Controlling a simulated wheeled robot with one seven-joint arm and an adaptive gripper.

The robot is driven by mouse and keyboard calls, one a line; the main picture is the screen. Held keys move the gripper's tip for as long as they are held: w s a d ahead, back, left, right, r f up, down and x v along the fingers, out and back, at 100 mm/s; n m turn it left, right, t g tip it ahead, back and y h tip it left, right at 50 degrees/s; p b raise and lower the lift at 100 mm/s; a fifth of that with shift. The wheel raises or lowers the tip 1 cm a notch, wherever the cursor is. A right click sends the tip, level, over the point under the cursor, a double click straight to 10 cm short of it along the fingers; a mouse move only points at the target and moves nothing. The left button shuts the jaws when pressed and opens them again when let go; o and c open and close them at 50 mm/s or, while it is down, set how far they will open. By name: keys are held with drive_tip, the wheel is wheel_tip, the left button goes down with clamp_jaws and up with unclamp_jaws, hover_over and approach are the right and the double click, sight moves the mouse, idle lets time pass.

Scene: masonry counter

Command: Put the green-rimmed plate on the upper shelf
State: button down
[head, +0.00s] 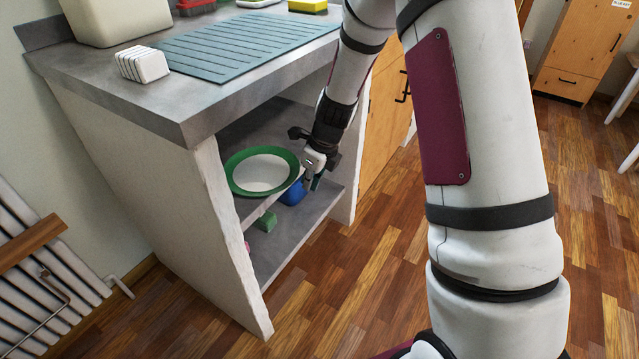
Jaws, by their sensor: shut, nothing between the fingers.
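The green-rimmed plate (262,172) has a white middle and is inside the open bay of the masonry counter. It appears to lie on the upper shelf (254,211), with its near edge close to the shelf's front edge. My gripper (311,181) is shut and empty, just right of the plate at the front of the bay. Whether its fingers touch the rim cannot be told. Part of the shelf behind my gripper and arm is hidden.
Below the shelf are a blue item (291,193) and a green block (267,221). The counter's left side wall (215,235) and overhanging top (185,122) bound the bay. A ribbed teal mat (235,45) and a white stack (143,64) sit on top. Wooden floor in front is clear.

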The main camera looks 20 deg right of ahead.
sight(295, 177)
drive_tip(key=shift+w+a, duration=0.35)
drive_tip(key=shift+w, duration=0.25)
drive_tip(key=shift+w+a+p, duration=0.9)
drive_tip(key=shift+w+p, duration=0.2)
drive_tip(key=shift+w, duration=0.1)
